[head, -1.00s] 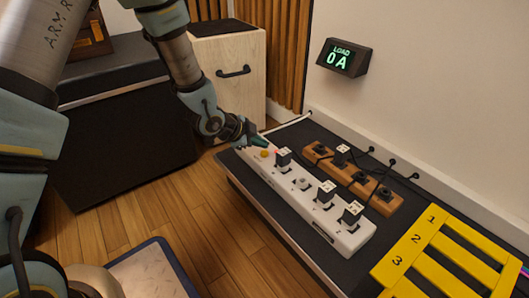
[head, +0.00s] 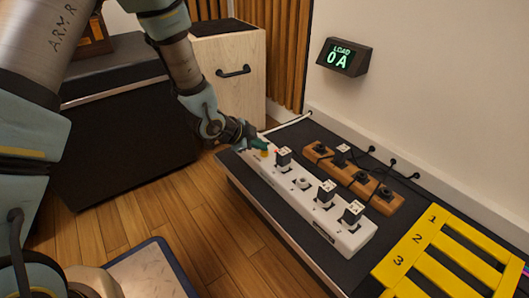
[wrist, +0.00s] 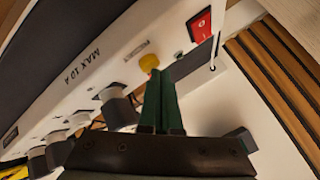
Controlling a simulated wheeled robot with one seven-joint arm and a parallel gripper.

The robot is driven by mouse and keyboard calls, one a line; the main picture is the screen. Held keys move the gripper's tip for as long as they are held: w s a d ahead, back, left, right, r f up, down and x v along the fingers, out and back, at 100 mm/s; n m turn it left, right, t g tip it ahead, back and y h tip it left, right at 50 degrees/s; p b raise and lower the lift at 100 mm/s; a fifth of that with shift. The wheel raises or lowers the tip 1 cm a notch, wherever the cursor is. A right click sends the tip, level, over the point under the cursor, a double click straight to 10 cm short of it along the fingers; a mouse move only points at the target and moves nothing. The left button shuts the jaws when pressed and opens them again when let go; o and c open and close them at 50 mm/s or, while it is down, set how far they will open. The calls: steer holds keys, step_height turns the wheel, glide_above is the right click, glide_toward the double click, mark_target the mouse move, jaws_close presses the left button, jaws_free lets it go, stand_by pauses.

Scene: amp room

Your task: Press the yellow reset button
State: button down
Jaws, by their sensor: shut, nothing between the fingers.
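The yellow reset button (head: 264,154) sits near the far left end of a white power strip (head: 351,240). In the wrist view the yellow button (wrist: 148,62) is round and bright, just beyond the fingertips. My gripper (head: 262,145) has green fingers and reaches over that end of the strip. In the wrist view my gripper (wrist: 158,73) is shut and empty, its tips overlapping the button's lower edge. I cannot tell whether the tips touch the button. In the head view the fingers partly hide it.
A red rocker switch (wrist: 200,24) is beside the button. Several black plugs (head: 326,190) stand on the strip. A brown wooden strip (head: 388,203) with plugs and cables lies behind it. A wall display (head: 343,57) reads LOAD 0 A. A yellow numbered rack (head: 418,239) is at the right.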

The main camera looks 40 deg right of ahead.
mark_target(261, 156)
steer(key=shift+f, duration=0.3)
steer(key=shift+r, duration=0.1)
stand_by(0.4)
steer(key=shift+r+p, duration=0.6)
steer(key=shift+r, duration=0.15)
step_height(261, 156, up, 5)
steer(key=p, duration=0.4)
steer(key=shift+r, duration=0.1)
stand_by(0.7)
